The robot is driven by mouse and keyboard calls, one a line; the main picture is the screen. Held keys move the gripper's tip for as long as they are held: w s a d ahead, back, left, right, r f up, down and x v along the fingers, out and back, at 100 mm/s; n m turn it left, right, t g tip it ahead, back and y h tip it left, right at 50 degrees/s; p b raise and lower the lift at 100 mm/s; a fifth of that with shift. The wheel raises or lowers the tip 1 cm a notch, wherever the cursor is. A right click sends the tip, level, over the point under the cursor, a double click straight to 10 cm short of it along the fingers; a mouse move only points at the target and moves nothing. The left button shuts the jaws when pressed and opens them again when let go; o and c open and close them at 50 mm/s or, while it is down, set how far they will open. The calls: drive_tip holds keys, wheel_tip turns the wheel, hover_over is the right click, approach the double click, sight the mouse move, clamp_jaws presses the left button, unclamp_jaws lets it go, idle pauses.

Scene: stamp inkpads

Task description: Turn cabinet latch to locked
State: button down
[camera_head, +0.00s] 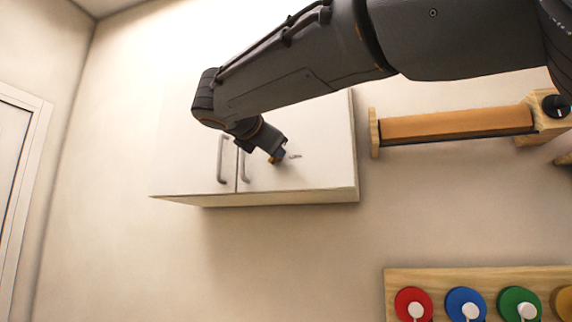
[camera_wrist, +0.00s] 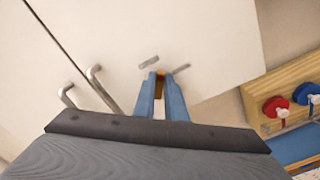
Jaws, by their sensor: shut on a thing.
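The white cabinet (camera_head: 320,130) hangs on the wall, with two doors. Its right door also fills much of the wrist view (camera_wrist: 210,40). My gripper (camera_wrist: 160,82), with blue fingers, reaches the right door near its lower part and is shut on the small brass-orange latch (camera_wrist: 159,88). The fingers hide most of the latch, so I cannot tell its angle well. Small grey marks on the door show just left (camera_wrist: 149,62) and right (camera_wrist: 181,68) of the fingertips; I cannot read them. In the head view my gripper (camera_head: 278,157) touches the same door.
Two grey door handles (camera_head: 222,160) (camera_head: 243,166) stand out left of my gripper. A wooden rail (camera_head: 455,127) is on the wall to the right. A wooden board with red (camera_head: 412,303), blue (camera_head: 465,303) and green (camera_head: 518,303) discs is lower right. The wall below the cabinet is clear.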

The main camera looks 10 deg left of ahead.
drive_tip(key=m+b, duration=0.2)
drive_tip(key=m, duration=0.1)
drive_tip(key=m+b, duration=0.3)
drive_tip(key=m, duration=0.1)
drive_tip(key=f+m+b, duration=0.1)
drive_tip(key=m+b, duration=0.1)
drive_tip(key=m, duration=0.1)
drive_tip(key=shift+d+b, duration=0.25)
drive_tip(key=shift+b, duration=0.1)
drive_tip(key=shift+m, duration=0.4)
drive_tip(key=c, duration=1.8)
unclamp_jaws()
drive_tip(key=s+b, duration=0.1)
drive_tip(key=s, duration=0.6)
drive_tip(key=shift+s+a, duration=0.3)
drive_tip(key=shift+s, duration=0.1)
